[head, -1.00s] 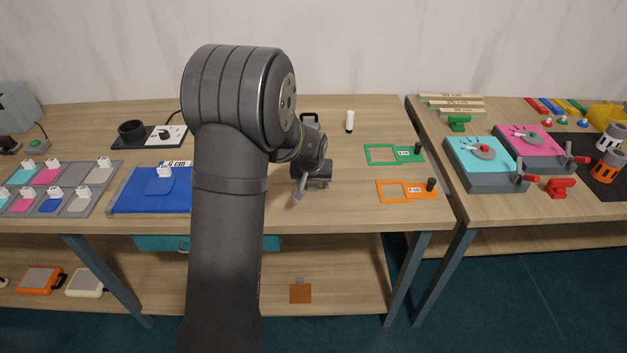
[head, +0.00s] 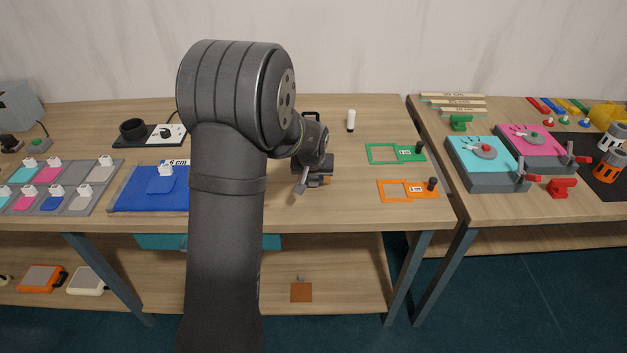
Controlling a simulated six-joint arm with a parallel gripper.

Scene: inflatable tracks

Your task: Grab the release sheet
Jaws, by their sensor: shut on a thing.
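A flat brown square sheet (head: 301,292), which looks like the release sheet, lies on the lower shelf below the table, with a small grey tab at its back edge. My gripper (head: 313,181) is low over the tabletop, right of my upright arm link and well above and behind the sheet. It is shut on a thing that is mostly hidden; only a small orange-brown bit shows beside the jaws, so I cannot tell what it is. The sheet is apart from my gripper.
A blue mat (head: 150,190) lies left of my arm. Green (head: 395,153) and orange (head: 406,190) frames lie to the right, with a white cylinder (head: 351,121) behind. The table's front edge (head: 340,226) stands above the shelf. A second table (head: 480,210) stands at the right.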

